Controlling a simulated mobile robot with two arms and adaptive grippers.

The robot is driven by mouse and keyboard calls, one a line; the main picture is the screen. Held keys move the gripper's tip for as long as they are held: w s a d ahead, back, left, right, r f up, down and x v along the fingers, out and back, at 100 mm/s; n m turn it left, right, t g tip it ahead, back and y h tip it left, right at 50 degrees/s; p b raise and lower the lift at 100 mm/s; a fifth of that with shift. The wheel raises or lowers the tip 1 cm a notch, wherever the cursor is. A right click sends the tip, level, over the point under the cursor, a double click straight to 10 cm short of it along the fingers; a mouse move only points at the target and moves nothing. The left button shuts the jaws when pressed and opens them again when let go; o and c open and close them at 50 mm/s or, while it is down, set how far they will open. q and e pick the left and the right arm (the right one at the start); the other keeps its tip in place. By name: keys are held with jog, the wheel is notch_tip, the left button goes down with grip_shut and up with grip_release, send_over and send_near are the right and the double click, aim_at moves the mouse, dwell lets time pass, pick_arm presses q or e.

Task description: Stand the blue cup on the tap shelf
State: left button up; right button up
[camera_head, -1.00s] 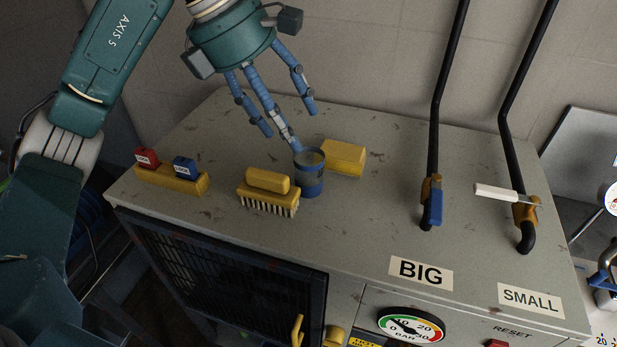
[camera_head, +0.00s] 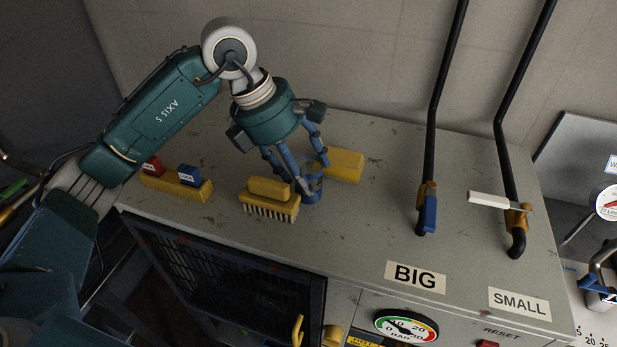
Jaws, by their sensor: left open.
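The blue cup (camera_head: 311,190) stands upright on the grey cabinet top, just right of a yellow brush and in front of a yellow block. My left gripper (camera_head: 310,172) is low over the cup, with its blue fingers spread open around or beside it. The fingers partly hide the cup, and I cannot tell whether they touch it. The tap shelf cannot be made out for certain. My right gripper is not in view.
The yellow brush (camera_head: 269,198) sits close to the cup's left. The yellow block (camera_head: 344,165) is just behind. A yellow holder (camera_head: 180,187) with a red and a blue piece is at left. Black pipes with a blue-handled valve (camera_head: 429,212) and a white-handled valve (camera_head: 487,201) rise at right.

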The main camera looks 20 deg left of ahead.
pick_arm(q)
jog(key=c, duration=0.9)
jog(key=shift+c, duration=0.3)
